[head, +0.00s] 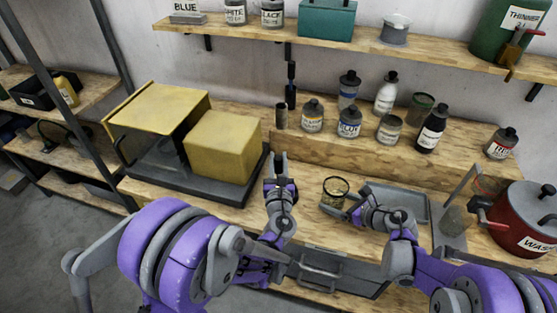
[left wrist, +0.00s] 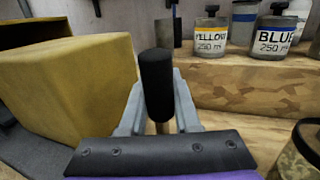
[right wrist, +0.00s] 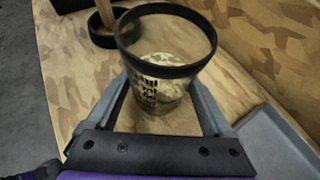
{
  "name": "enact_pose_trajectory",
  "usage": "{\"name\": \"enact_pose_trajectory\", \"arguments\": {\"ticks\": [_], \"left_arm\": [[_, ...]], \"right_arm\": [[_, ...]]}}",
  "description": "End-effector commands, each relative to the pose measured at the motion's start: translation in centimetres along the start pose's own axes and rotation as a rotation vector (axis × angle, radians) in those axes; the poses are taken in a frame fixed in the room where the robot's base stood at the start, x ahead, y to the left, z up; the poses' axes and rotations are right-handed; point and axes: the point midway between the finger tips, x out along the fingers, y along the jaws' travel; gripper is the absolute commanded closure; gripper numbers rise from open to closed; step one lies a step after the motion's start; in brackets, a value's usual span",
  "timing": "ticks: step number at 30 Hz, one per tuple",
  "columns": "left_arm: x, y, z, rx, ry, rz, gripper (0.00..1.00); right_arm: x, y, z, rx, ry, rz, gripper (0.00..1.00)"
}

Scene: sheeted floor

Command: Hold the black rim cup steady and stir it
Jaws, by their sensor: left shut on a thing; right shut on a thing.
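The black rim cup (head: 336,188) is clear-walled and stands upright on the bench. It shows between the fingers of my right gripper (right wrist: 165,105), which is shut on it, and partly at the lower right of the left wrist view (left wrist: 302,155). My left gripper (head: 281,162) is shut on a tool with a black handle (left wrist: 157,85) and a brownish shaft, held upright left of the cup. The cup's contents are unclear.
A grey tray (head: 405,199) lies right of the cup. A yellow box (head: 222,147) stands left of my left gripper. Paint bottles (head: 349,123) stand on a raised step behind. A red pot (head: 525,218) is at the far right.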

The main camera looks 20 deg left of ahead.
Motion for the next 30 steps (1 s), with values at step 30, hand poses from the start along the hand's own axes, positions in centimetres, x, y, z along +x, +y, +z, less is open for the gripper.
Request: {"name": "enact_pose_trajectory", "arguments": {"ticks": [30], "left_arm": [[-3.2,-14.9,14.2,-0.129,0.013,-0.002,1.0]], "right_arm": [[0.0,0.0,0.0,0.0,0.0,0.0,0.72]]}}
